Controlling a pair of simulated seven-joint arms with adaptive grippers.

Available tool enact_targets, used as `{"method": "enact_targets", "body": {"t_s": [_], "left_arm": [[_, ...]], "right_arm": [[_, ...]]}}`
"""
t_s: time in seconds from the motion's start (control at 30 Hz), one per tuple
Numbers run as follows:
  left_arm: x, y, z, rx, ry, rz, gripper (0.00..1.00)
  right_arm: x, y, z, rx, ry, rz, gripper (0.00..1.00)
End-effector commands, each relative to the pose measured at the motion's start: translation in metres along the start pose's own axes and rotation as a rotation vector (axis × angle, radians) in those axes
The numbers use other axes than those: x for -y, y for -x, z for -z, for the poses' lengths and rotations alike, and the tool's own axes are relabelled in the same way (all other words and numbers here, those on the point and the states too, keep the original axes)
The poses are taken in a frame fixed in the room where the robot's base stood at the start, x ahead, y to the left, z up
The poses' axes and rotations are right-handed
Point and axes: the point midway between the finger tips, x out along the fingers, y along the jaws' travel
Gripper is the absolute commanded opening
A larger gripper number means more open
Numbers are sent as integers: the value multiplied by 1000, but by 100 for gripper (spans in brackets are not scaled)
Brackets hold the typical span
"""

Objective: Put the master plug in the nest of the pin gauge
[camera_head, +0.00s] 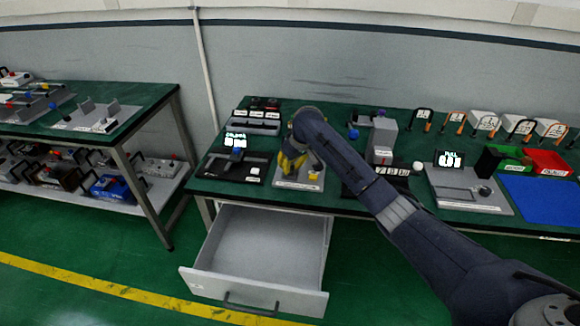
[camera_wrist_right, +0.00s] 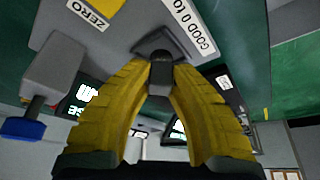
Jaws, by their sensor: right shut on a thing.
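The pin gauge (camera_head: 298,185) is a grey plate with a yellow button, on the green bench left of centre. Its plate (camera_wrist_right: 120,38) fills the top of the right wrist view, with ZERO and GOOD labels. My right gripper (camera_head: 291,163) is over this plate. In the wrist view its yellow fingers (camera_wrist_right: 161,72) are shut on a small dark piece, apparently the master plug (camera_wrist_right: 160,80). The plug's far end is at a dark seat, apparently the nest (camera_wrist_right: 160,43). I cannot tell how deep it sits. The fingers and arm hide it in the head view. My left gripper is out of view.
A grey block with a blue knob (camera_wrist_right: 22,128) stands beside the plate. A gauge with a lit display (camera_head: 236,140) is to the left. An open, empty drawer (camera_head: 262,250) juts out below. Other gauges, bins and a blue mat (camera_head: 545,203) are to the right.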

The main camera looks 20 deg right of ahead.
Motion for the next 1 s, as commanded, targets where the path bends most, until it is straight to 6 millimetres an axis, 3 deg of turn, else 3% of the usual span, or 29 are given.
{"method": "enact_targets", "body": {"t_s": [0.47,0.5,0.63,1.0], "left_arm": [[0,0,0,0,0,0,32],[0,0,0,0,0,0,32],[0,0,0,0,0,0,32],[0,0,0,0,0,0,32]], "right_arm": [[0,-8,-3,-2,0,-1,0],[0,-8,-3,-1,0,-1,26],[-1,-8,-3,-1,0,-1,41],[-1,-2,-2,-2,0,-3,42]]}}
